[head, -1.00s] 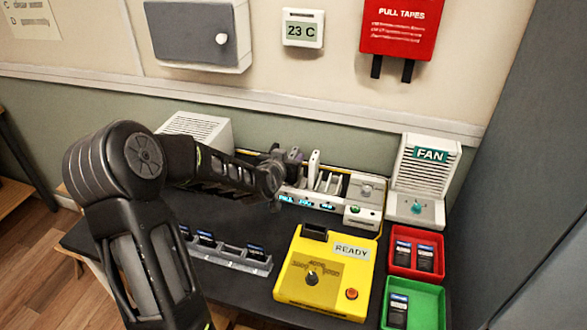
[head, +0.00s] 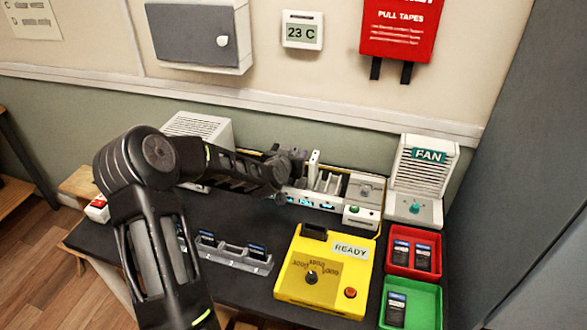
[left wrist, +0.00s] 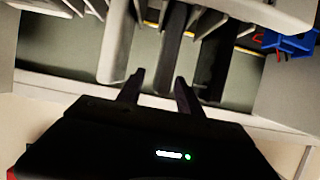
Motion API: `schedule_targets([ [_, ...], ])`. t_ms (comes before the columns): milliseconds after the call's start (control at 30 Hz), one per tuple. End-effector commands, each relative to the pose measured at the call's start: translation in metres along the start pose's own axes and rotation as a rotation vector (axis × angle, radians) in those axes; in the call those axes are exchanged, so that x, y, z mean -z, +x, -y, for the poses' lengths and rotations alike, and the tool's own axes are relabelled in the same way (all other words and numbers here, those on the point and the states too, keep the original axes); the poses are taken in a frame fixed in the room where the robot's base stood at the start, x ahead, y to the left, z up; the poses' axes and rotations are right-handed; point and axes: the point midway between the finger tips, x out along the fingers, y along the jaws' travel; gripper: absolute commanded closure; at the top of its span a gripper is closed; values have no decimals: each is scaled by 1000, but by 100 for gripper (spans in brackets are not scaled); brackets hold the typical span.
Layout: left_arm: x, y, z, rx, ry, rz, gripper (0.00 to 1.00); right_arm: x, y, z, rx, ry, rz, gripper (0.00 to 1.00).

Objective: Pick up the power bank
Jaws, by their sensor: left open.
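Upright slabs stand in the slots of a white charging rack (head: 330,200) at the back of the table. One pale slab (head: 313,165) sticks up there in the head view. In the left wrist view a dark slab (left wrist: 172,45) stands just beyond the fingers, with a grey slab (left wrist: 115,45) to its left and another dark slab (left wrist: 214,60) to its right. I cannot tell for sure which is the power bank. My left gripper (head: 292,165) is at the rack's left part. Its fingers (left wrist: 157,84) are apart with nothing between them. My right gripper is not in view.
A yellow tester (head: 325,275) reading READY stands in front of the rack. A grey tray (head: 235,258) holds dark packs. A red bin (head: 413,255) and green bin (head: 412,303) hold dark packs. A fan unit (head: 420,180) stands right. A white box (head: 198,128) stands behind my arm.

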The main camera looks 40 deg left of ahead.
Motion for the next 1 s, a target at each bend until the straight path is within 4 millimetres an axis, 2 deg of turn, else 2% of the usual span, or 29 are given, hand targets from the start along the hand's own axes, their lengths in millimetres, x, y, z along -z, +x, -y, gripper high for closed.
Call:
schedule_targets([
  [367,0,0,0,0,0,0,57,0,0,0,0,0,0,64],
  [900,0,0,0,0,0,0,100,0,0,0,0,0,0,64],
  [1000,0,0,0,0,0,0,100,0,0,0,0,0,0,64],
])
